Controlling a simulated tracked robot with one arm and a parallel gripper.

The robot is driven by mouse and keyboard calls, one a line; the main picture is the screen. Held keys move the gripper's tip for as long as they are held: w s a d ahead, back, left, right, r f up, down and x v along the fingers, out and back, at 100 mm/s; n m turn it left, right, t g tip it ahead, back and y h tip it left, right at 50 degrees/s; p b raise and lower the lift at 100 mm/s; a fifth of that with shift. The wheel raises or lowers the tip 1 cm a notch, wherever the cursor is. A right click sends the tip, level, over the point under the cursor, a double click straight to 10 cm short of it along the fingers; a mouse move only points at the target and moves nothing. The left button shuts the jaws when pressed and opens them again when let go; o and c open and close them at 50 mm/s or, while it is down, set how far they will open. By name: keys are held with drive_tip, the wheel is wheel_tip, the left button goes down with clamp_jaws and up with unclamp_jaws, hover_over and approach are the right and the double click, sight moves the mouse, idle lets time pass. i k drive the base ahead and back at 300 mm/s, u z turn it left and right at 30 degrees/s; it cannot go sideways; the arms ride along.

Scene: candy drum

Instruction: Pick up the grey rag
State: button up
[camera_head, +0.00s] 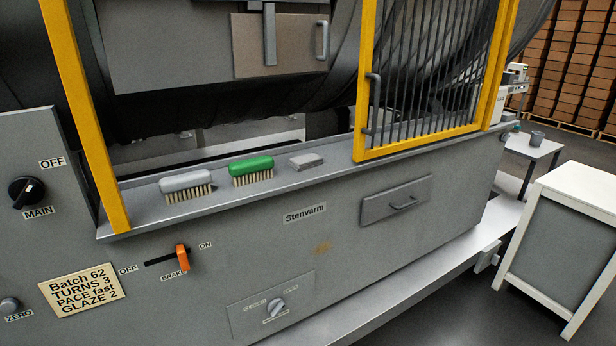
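A small flat grey block-like piece (306,161), which looks like the folded grey rag, lies on the machine's ledge (330,164), to the right of two brushes. Its top looks flat and its edges look straight. It is small in the picture, so I cannot make out its weave. Nothing covers it. My gripper is not in view, so I cannot see its fingers or whether it holds anything.
A green brush (251,166) and a light grey brush (186,182) lie left of the rag, bristles down. A yellow barred guard (430,75) rises close to its right. A yellow post (84,110) stands at left. A white cabinet (566,240) stands at right.

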sight(309, 160)
drive_tip(key=u, duration=0.5)
drive_tip(key=k, duration=1.2)
drive_tip(key=u, duration=0.6)
drive_tip(key=i, duration=1.8)
drive_tip(key=z, duration=0.55)
drive_tip(key=i, duration=1.3)
drive_tip(key=z, duration=0.9)
drive_tip(key=i, duration=0.9)
drive_tip(key=z, duration=0.45)
